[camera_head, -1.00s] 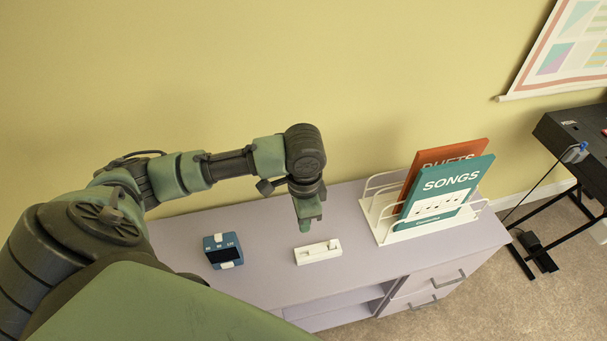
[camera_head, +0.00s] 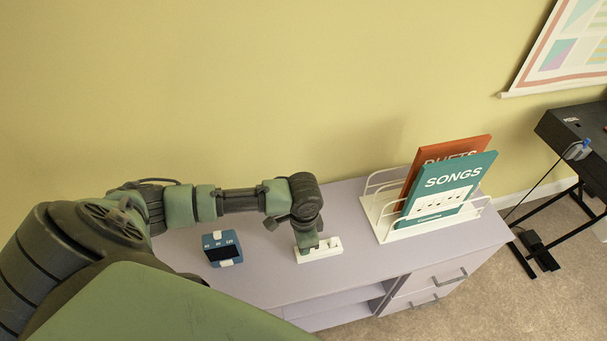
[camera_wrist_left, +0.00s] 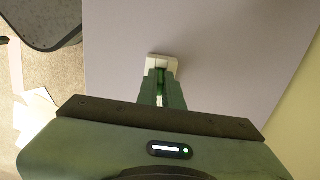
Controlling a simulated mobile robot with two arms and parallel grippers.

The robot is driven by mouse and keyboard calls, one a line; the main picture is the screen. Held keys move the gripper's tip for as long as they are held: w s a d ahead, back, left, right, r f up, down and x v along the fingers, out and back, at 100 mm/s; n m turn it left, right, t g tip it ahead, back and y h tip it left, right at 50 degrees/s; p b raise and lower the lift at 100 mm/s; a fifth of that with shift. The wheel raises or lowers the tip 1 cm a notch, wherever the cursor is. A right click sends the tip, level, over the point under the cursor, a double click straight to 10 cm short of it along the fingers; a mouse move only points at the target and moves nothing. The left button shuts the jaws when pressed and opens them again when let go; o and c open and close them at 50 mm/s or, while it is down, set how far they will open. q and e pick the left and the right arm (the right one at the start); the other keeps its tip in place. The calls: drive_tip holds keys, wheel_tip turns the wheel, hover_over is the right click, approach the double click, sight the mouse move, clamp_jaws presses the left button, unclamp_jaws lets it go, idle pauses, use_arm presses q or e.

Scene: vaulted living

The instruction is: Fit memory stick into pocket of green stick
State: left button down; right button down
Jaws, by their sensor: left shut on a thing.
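A small white block (camera_head: 331,246) lies on the lilac cabinet top, partly covered by my left gripper. My left gripper (camera_head: 307,249) points down at the block's left part, its tips at the block or just above it; I cannot tell if they touch. In the left wrist view the green fingers (camera_wrist_left: 162,85) are close together over the white block (camera_wrist_left: 160,61). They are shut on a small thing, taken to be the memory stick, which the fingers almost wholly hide. I cannot make out a separate green stick or how deep any pocket is. My right gripper is out of view.
A blue device with a dark screen (camera_head: 222,248) stands left of the block. A white wire rack (camera_head: 385,229) with an orange book (camera_head: 418,165) and a teal book (camera_head: 450,188) stands to the right. The cabinet top (camera_head: 270,285) is clear in front.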

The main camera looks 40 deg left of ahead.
use_arm(q)
drive_tip(key=c, duration=1.6)
unclamp_jaws()
drive_tip(key=shift+f, duration=0.1)
drive_tip(key=shift+o, duration=0.2)
wheel_tip(320, 180, up, 12)
drive_tip(key=p, duration=0.1)
drive_tip(key=shift+r, duration=0.2)
drive_tip(key=shift+f, duration=0.1)
